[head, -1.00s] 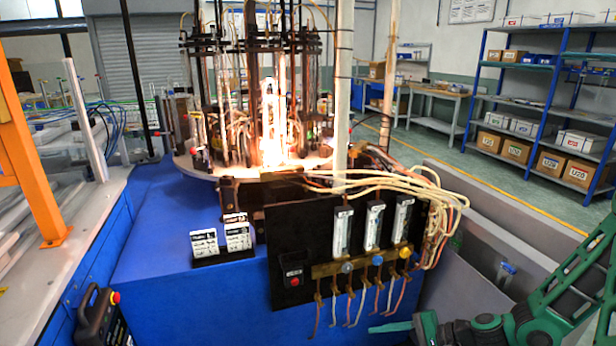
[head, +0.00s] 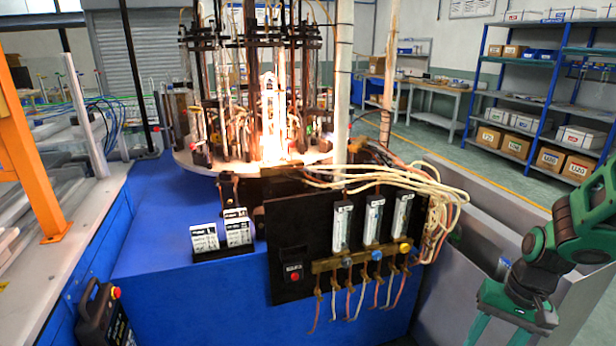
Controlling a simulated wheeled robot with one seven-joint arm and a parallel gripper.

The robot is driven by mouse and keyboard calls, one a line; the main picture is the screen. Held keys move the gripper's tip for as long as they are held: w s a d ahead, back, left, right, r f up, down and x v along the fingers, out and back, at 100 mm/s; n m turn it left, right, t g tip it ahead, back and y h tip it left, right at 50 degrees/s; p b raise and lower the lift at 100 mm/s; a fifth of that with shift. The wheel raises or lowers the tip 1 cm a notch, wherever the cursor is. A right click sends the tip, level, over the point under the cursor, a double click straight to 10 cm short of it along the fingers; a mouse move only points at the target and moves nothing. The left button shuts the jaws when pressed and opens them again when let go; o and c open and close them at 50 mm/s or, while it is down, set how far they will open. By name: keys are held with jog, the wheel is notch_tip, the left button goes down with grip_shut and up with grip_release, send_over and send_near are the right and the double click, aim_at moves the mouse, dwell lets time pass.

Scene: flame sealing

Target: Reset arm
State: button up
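My gripper (head: 499,333) is at the lower right, on the green and black arm (head: 555,255). It points down, and its two green fingers stand apart with nothing seen between them. The fingertips are cut off by the bottom edge of the picture. It is to the right of the flame sealing machine's black panel (head: 290,235), clear of it and in front of a grey wall.
The sealing machine's round table (head: 195,165) carries a bright flame (head: 270,125) and glass tubes. Pale hoses (head: 415,185) bulge right of the panel with three flow meters. A blue shelf (head: 545,95) with boxes stands at the back right.

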jog(key=s+d+r+h, duration=0.1)
jog(key=s+d+r, duration=0.2)
jog(key=s+r, duration=0.9)
jog(key=shift+d+r+m+t+h, duration=0.3)
jog(key=shift+d+r+m+h, duration=0.1)
jog(key=shift+r, duration=0.55)
